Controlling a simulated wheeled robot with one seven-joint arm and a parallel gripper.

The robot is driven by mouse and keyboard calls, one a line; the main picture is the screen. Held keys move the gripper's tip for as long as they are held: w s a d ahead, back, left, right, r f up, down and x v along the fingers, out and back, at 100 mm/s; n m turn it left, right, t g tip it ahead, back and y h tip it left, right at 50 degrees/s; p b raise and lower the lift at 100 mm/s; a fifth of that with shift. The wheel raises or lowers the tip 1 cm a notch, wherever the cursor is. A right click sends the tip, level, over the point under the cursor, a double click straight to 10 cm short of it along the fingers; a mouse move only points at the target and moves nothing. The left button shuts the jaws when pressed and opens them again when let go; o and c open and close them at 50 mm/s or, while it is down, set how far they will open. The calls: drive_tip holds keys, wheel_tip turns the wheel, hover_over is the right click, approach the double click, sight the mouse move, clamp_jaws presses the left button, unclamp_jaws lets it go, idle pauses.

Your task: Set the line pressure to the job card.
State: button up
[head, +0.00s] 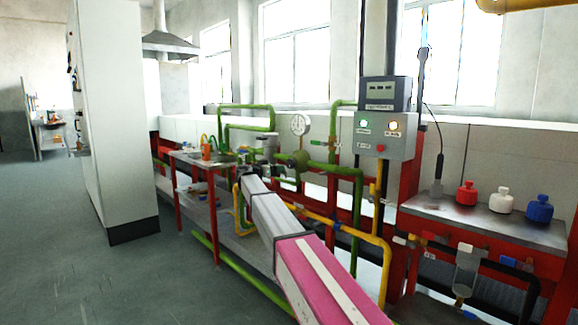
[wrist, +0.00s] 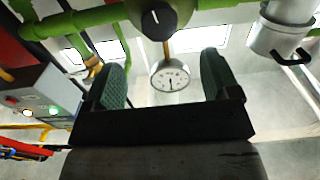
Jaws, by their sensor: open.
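The pressure gauge (head: 301,124) is a round white dial on the green pipework in the head view. In the wrist view the gauge (wrist: 170,76) shows between my fingers, its dark needle visible but its numbers too small to read. A round black knob (wrist: 158,18) with a white mark sits on a green pipe at the top of the wrist view, beyond my fingertips. My gripper (wrist: 163,62) is open and empty, its two green-grey padded fingers apart and pointing toward the knob, with a gap to it. I cannot make out a job card in either view.
A grey control box (head: 384,132) with lit lamps and a red button stands right of the gauge, under a dark display box (head: 385,93). Green pipes (head: 345,172) and yellow pipes (head: 385,255) run around my arm. A bench (head: 488,222) at right holds red, white and blue bottles.

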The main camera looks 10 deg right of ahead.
sight(289, 165)
drive_tip(key=x, duration=1)
drive_tip(key=shift+d, duration=0.15)
drive_tip(key=c, duration=0.9)
